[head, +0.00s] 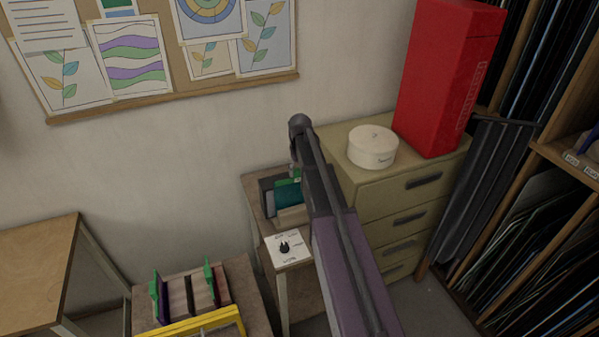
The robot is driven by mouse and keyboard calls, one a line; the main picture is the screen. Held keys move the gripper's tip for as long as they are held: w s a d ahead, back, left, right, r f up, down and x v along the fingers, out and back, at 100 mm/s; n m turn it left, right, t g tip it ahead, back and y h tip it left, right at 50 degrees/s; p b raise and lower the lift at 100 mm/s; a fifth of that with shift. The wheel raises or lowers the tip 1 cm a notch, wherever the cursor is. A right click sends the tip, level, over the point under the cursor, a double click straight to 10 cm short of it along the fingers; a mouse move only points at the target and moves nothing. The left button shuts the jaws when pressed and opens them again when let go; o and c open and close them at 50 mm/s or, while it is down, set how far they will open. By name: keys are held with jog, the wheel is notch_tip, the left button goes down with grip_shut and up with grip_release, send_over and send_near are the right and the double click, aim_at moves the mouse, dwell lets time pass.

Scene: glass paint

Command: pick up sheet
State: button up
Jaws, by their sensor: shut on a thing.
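Glass sheets stand upright in a small wooden rack: a dark grey one (267,198) at the left and a green-teal one (287,196) beside my arm. My arm reaches in from the bottom and hides the right part of the rack. My gripper (297,168) points down at the rack, mostly hidden behind my own arm. It is shut on a sheet at the rack; the jaws and the gripped edge are not clearly visible.
A white dial box (289,249) sits in front of the rack. A drawer cabinet (398,199) at the right bears a round white box (372,147) and a tall red box (447,80). A slotted holder with a yellow bar (198,325) stands lower left; sheet shelves (540,215) fill the right.

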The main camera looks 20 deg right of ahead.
notch_tip(320, 180, up, 17)
jog(key=p, duration=1.6)
jog(key=shift+f, duration=0.15)
dwell(0.9)
